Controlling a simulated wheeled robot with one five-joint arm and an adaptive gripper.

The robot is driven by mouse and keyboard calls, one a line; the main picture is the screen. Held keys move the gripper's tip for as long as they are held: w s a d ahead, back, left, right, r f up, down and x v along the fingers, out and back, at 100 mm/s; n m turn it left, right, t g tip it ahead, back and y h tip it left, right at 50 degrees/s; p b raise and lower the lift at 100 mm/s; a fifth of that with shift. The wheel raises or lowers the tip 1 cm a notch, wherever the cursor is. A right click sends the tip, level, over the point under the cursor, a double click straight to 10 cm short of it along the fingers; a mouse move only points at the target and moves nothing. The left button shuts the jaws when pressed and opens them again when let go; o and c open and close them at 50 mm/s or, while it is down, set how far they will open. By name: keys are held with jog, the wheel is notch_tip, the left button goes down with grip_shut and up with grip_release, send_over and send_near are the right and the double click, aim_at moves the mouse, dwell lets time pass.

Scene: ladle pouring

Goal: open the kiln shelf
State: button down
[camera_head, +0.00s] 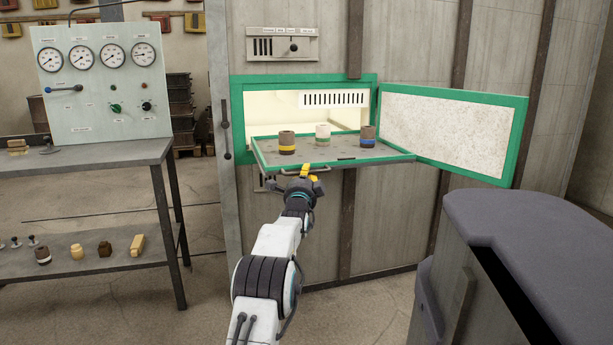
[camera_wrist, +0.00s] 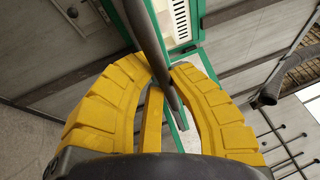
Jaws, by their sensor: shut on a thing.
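The kiln shelf (camera_head: 345,153) is a green-edged tray that sticks out of the kiln opening (camera_head: 265,104). The kiln door (camera_head: 450,130), green-framed with a pale speckled inside, stands swung open to the right. My gripper (camera_head: 307,172) is at the shelf's front edge. In the wrist view its yellow fingers (camera_wrist: 160,80) are shut on a dark bar, the shelf handle (camera_wrist: 150,45).
A workbench (camera_head: 90,155) with a gauge panel (camera_head: 100,82) stands at the left, with small items on its lower shelf. A dark grey rounded block (camera_head: 530,235) fills the lower right. The floor (camera_head: 380,290) below the shelf is clear.

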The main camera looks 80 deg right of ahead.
jog(key=c, duration=1.1)
grip_release()
jog(key=shift+w+a+f, duration=0.1)
jog(key=shift+a+f, duration=0.25)
jog(key=shift+a, duration=1.6)
jog(key=shift+s+a+f, duration=0.1)
jog(key=shift+a+f, duration=0.2)
jog(key=shift+a, duration=1.7)
jog(key=shift+w+a+f, duration=0.1)
jog(key=shift+a+f, duration=0.25)
jog(key=shift+a, duration=1.6)
